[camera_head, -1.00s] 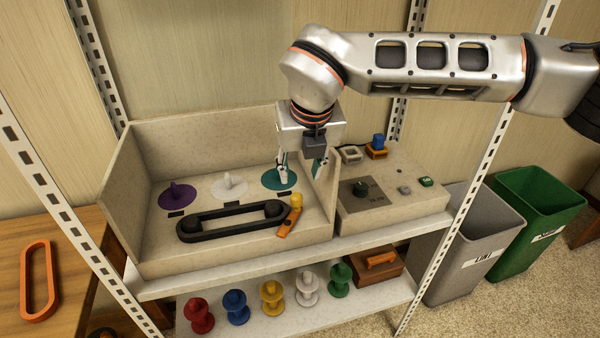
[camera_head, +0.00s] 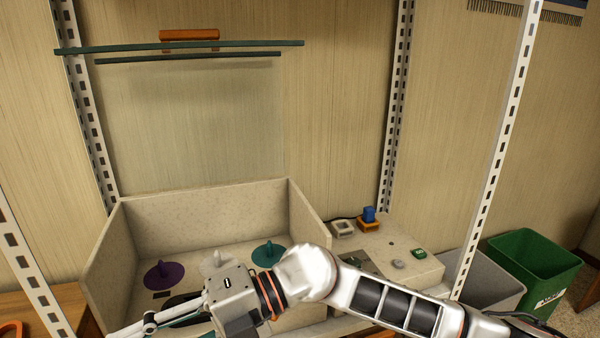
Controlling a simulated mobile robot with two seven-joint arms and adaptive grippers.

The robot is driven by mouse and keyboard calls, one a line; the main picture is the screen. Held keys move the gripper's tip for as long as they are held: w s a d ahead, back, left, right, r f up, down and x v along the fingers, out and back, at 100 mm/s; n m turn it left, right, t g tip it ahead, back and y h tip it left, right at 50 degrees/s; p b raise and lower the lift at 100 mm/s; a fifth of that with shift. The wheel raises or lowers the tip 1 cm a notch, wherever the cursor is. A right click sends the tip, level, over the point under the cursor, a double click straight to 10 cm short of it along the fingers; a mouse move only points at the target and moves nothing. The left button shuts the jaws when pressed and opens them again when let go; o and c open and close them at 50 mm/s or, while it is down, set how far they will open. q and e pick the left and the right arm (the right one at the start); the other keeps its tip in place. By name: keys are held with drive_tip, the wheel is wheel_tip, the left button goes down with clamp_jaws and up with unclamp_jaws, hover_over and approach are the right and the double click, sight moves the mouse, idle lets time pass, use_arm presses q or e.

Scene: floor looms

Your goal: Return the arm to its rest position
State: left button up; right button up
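My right arm reaches in from the lower right, low across the front of the picture. Its gripper (camera_head: 160,325) points left over the front of the beige open-fronted box (camera_head: 213,202). Its fingers look apart with nothing between them; the tips are near the bottom edge. Purple (camera_head: 165,275), white (camera_head: 218,263) and teal (camera_head: 268,254) discs with pegs are in the box behind the gripper. The black loop (camera_head: 178,301) is mostly hidden by the gripper. My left gripper is not in view.
A control box (camera_head: 385,247) with a blue-topped orange part (camera_head: 368,218) stands right of the box. White slotted posts (camera_head: 497,150) frame the shelf. Grey (camera_head: 485,285) and green (camera_head: 535,268) bins stand at right. A green bar (camera_head: 180,47) crosses the top left.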

drive_tip(key=w+d+r+m+t+y, duration=0.4)
drive_tip(key=w+d+m+t+y, duration=0.2)
drive_tip(key=w+m+t+y, duration=0.5)
drive_tip(key=w+d+f+m+t+h, duration=0.3)
drive_tip(key=d+f+m+t+h, duration=0.3)
drive_tip(key=f+m, duration=0.15)
drive_tip(key=w+d+f+m+t+h, duration=0.3)
drive_tip(key=d+f+m+t+h, duration=0.25)
drive_tip(key=m, duration=0.35)
drive_tip(key=s+d+f+m+g+h, duration=0.1)
drive_tip(key=s+d+f+m+h, duration=0.2)
drive_tip(key=d+f, duration=0.55)
drive_tip(key=s+d+f+m+h, duration=0.25)
drive_tip(key=d+f+h, duration=0.25)
drive_tip(key=f, duration=0.6)
drive_tip(key=s+d+f+m+g+h, duration=0.2)
drive_tip(key=s+d+f+g+h, duration=0.1)
drive_tip(key=s+d+f, duration=0.7)
wheel_tip(320, 180, down, 4)
drive_tip(key=shift+s+r+m+g, duration=0.15)
drive_tip(key=shift+s+m+g, duration=0.25)
drive_tip(key=shift+s+g, duration=0.6)
drive_tip(key=shift+s+t, duration=0.2)
drive_tip(key=shift+t, duration=0.05)
